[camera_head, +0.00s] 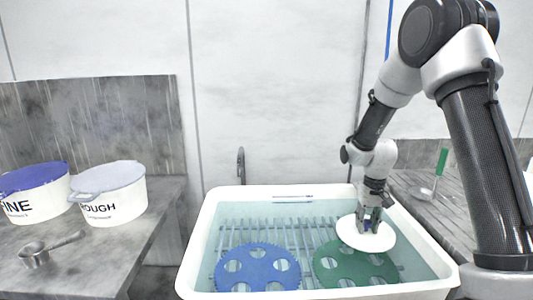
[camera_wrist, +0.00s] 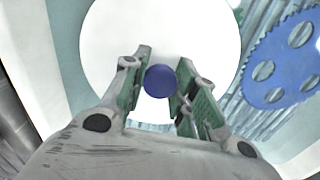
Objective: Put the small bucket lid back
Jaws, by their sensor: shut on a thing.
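A white round lid-like disc (camera_head: 350,235) with a blue knob is held over the right part of the basin. My gripper (camera_head: 370,222) is shut on the knob. In the wrist view the disc (camera_wrist: 160,30) fills the top middle and the blue knob (camera_wrist: 159,81) sits between my gripper's green-padded fingers (camera_wrist: 164,72). The disc partly covers a green toothed platen (camera_head: 345,268); the gap between them cannot be judged. No separate small bucket can be made out beyond the two labelled tubs.
A white basin (camera_head: 200,245) of water has a slatted rack and a blue toothed platen (camera_head: 257,268). On the left bench stand a FINE tub (camera_head: 38,205), a ROUGH tub (camera_head: 115,205) and a metal scoop (camera_head: 35,257).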

